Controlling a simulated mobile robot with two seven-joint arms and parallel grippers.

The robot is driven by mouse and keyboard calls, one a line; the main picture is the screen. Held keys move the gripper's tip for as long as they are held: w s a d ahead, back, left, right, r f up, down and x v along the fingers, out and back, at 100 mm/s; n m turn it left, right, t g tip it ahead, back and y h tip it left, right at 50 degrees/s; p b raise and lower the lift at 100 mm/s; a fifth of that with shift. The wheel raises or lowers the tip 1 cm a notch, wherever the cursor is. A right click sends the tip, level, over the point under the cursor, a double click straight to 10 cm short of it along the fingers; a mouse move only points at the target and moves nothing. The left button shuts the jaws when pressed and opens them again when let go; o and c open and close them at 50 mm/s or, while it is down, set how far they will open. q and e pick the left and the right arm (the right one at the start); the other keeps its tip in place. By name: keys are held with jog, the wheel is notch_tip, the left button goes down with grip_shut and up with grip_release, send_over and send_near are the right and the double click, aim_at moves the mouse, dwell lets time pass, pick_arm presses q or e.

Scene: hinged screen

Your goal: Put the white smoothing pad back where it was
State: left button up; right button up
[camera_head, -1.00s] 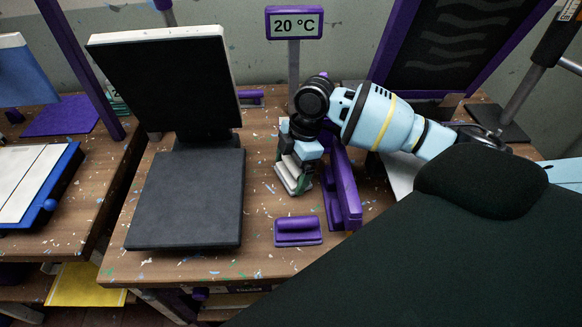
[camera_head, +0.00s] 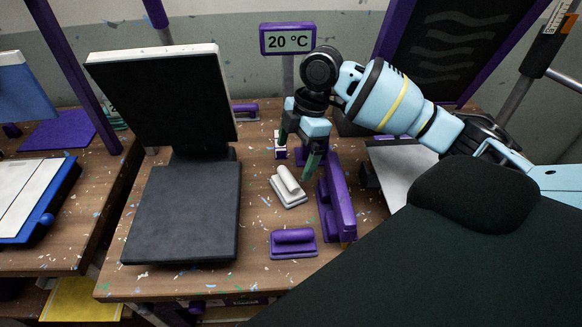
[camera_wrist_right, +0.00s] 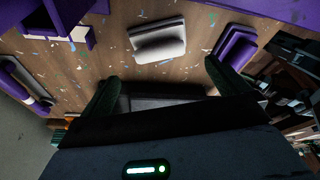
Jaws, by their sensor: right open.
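The white smoothing pad (camera_head: 288,188) lies on the wooden table with its handle up, between the black hinged screen and a purple stand (camera_head: 338,200). My right gripper (camera_head: 298,152) is open and empty, above and behind the pad, apart from it. In the right wrist view the pad (camera_wrist_right: 158,42) shows whole, beyond the two spread dark green fingers (camera_wrist_right: 160,76). My left gripper is not in view.
A purple pad (camera_head: 293,243) lies in front of the white one. The black hinged screen (camera_head: 185,215) stands open at left. A 20 °C sign (camera_head: 288,39) stands behind. A small purple-and-white item (camera_head: 280,146) is near my gripper. A grey plate (camera_head: 402,165) lies at right.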

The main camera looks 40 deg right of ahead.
jog(key=shift+v, duration=1.45)
jog(key=shift+a+f, duration=0.1)
